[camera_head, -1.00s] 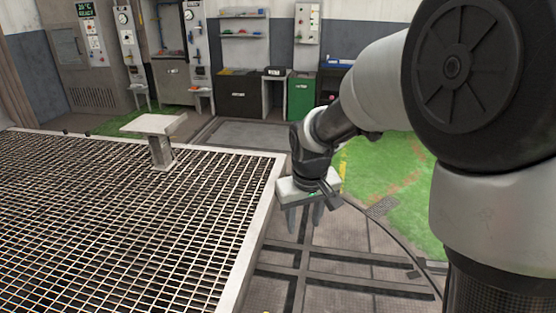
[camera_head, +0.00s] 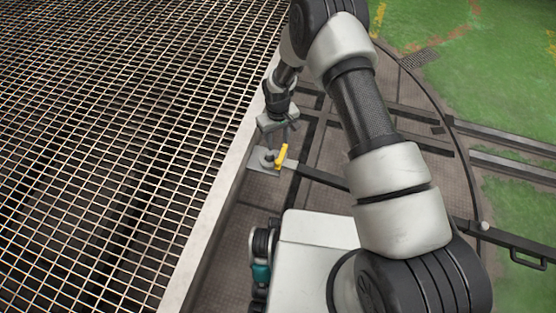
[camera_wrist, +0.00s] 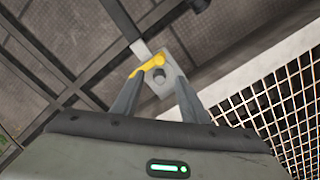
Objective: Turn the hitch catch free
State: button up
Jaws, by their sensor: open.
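The hitch catch (camera_head: 281,156) is a small yellow lever on a grey plate with a round pivot (camera_head: 268,157), beside the grating's pale edge. In the wrist view the yellow lever (camera_wrist: 147,66) shows just beyond the fingertips, with the round pivot (camera_wrist: 159,76) lined up between them. My gripper (camera_head: 289,140) is open and points down close above the catch. It shows open in the wrist view (camera_wrist: 160,85), with nothing between its fingers. Whether a fingertip touches the lever I cannot tell.
A large metal grating (camera_head: 120,110) with a pale rim (camera_head: 215,215) lies to the left. A dark bar (camera_head: 322,177) runs from the catch's plate to the right, across the floor. Rails (camera_head: 400,118) and green floor (camera_head: 450,80) lie beyond.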

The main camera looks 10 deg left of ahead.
aim_at(278, 161)
notch_tip(278, 161, down, 13)
jog(key=b, duration=0.3)
jog(key=shift+f, duration=0.1)
grip_shut()
